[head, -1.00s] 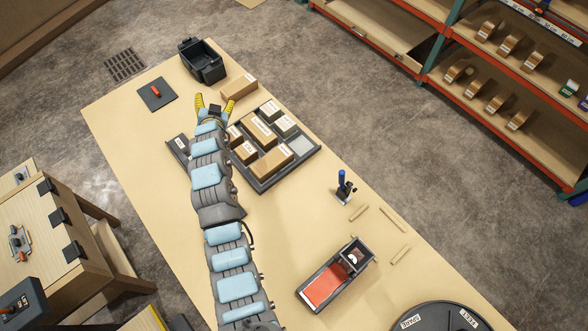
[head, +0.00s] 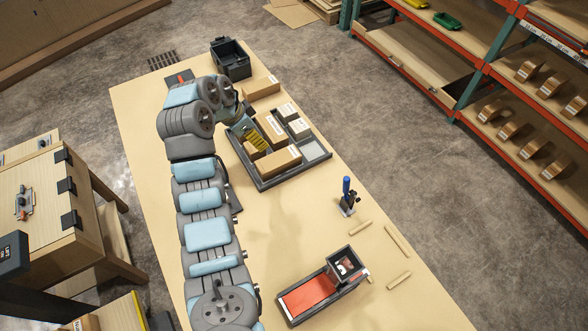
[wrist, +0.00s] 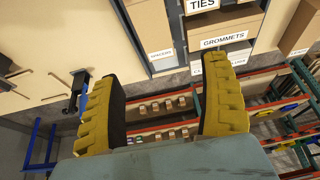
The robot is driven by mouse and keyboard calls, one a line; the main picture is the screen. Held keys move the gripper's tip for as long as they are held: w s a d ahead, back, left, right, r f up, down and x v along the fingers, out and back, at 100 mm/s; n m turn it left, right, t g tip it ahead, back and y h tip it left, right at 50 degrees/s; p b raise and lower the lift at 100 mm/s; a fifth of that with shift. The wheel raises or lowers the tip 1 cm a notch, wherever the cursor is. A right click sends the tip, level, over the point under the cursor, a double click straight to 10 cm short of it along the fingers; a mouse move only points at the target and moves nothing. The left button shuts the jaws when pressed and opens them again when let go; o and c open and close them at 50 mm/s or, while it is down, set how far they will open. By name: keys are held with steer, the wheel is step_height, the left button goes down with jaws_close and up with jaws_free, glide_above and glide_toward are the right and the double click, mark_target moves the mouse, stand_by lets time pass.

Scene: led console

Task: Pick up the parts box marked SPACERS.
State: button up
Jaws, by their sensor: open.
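The SPACERS label (wrist: 161,54) shows in the wrist view at the end of a tan cardboard box (wrist: 150,24), beside the tray's dark left wall. In the head view this appears to be the long box (head: 275,162) at the tray's near side, though its label is too small to read there. My gripper (head: 253,138) is low over the tray in the head view, its yellow fingers pointing down beside that box and partly hiding a small box. In the wrist view my gripper (wrist: 160,75) is open, with nothing between its fingers.
The dark tray (head: 266,186) also holds boxes marked TIES (wrist: 203,5) and GROMMETS (wrist: 224,40). A tan box (head: 262,87) and black bin (head: 231,60) stand beyond it. A blue-handled clamp (head: 347,192), wooden sticks and red-lined tray (head: 310,298) lie nearer.

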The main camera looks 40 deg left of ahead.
steer(key=b, duration=0.1)
glide_above(278, 158)
steer(key=s+a, duration=0.1)
steer(key=s, duration=0.1)
step_height(278, 158, down, 11)
steer(key=shift+r, duration=0.2)
steer(key=shift+d+x, duration=0.15)
steer(key=shift+x, duration=0.9)
steer(key=shift+d+x, duration=0.1)
steer(key=shift+x, duration=1.7)
steer(key=c, duration=1)
steer(key=shift+c, duration=0.2)
